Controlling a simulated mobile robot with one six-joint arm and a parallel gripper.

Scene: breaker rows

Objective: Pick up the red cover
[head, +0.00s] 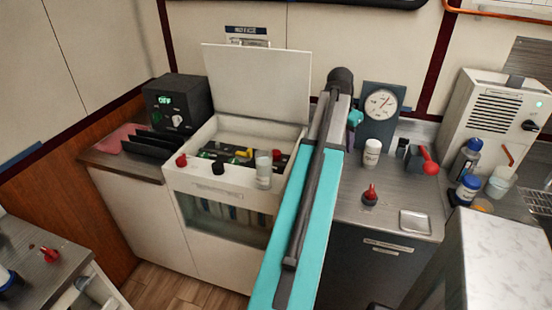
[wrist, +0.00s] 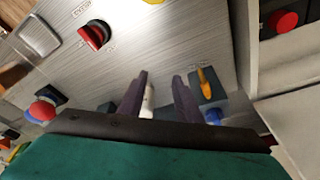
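I cannot tell which red part is the red cover. On the right counter a red knob (head: 370,193) stands on a dark base; it also shows in the wrist view at upper left (wrist: 95,35). A red rounded handle (head: 430,166) is farther right, and a similar red ball (wrist: 42,110) is at left in the wrist view. A red knob (head: 181,160) sits on the white cabinet's front left. My gripper (wrist: 158,80) is open, its two dark fingers apart above the counter, with no red thing between them. In the head view my arm hides most of it.
A white jar (head: 371,150) and a gauge (head: 381,104) stand at the back of the right counter. A metal dish (head: 415,223) lies in front. The white cabinet (head: 222,180) has its lid raised. Bare counter lies around the red knob.

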